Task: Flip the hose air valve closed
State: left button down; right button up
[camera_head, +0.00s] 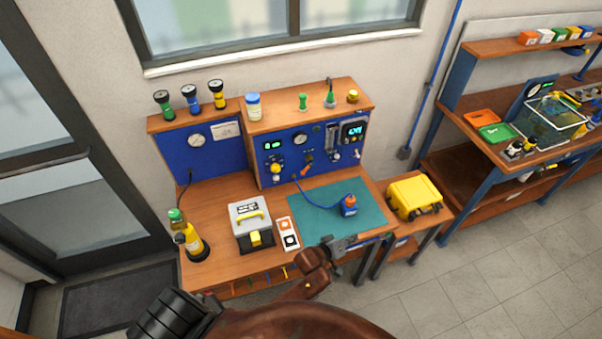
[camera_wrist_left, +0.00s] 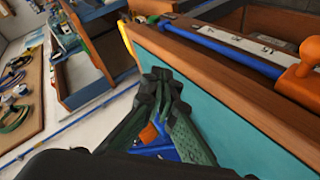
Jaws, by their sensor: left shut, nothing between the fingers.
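The bench panel (camera_head: 273,150) carries gauges, knobs and a small orange lever (camera_head: 306,171), which may be the air valve. A blue hose (camera_head: 314,202) runs from the panel to a blue regulator with an orange top (camera_head: 349,206) on the teal mat (camera_head: 306,220). My left gripper (camera_head: 337,246) is shut and empty by the bench's front edge; its fingers (camera_wrist_left: 160,84) show over the mat in the left wrist view. An orange handle (camera_wrist_left: 298,66) stands beside a blue bar at the front edge there; I cannot tell whether it is the valve. My right gripper is out of view.
A yellow toolbox (camera_head: 415,195) sits on a side table at right. My left arm hides part of the bench front.

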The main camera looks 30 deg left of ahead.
pick_arm(q)
jog(key=a+r+n+t+y, duration=0.1)
jog(key=a+r+n+y, duration=0.5)
jog(key=a, duration=0.8)
jog(key=a+r+n+t+y, duration=0.1)
jog(key=a+r+n+y, duration=0.2)
jog(key=a+r, duration=0.85)
send_near(307, 168)
jog(key=w+a+f, duration=0.2)
jog(key=w+a, duration=0.2)
jog(key=shift+w+f, duration=0.5)
jog(key=shift+w, duration=0.05)
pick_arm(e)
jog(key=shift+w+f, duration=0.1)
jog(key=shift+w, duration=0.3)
pick_arm(q)
jog(key=shift+d, duration=0.1)
jog(key=shift+f+n+b, duration=0.2)
jog(key=shift+n+b, duration=0.2)
jog(key=shift+b, duration=0.4)
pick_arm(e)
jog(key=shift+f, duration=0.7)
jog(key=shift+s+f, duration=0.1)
